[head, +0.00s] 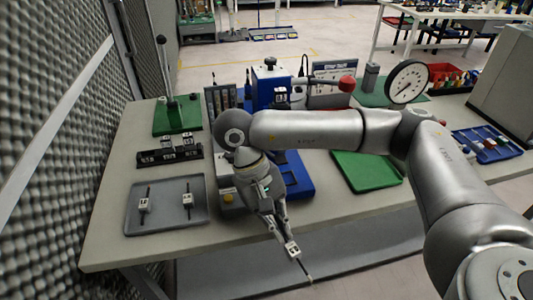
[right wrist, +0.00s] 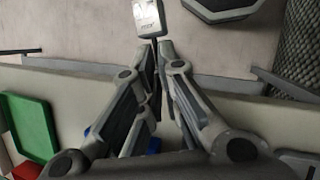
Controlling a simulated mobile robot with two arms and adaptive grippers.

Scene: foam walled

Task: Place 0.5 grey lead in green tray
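My right gripper (head: 277,224) reaches down in front of the table's front edge in the head view. It is shut on a lead (head: 291,249), a small pale labelled block with a thin rod through it. The label is too small to read. The lead hangs tilted, clear of the table; in the right wrist view its pale block (right wrist: 148,16) shows beyond my fingertips (right wrist: 157,55). The green tray (head: 368,172) lies on the table, right of my gripper, partly hidden by my right arm. A green tray also shows in the right wrist view (right wrist: 30,127). My left gripper is out of view.
A grey tray (head: 133,216) at the table's left holds two similar blocks with rods. A black rack (head: 155,157) with labelled blocks stands behind it. A blue machine (head: 269,82), a dial gauge (head: 407,82) and a blue tray (head: 505,151) stand farther back and right.

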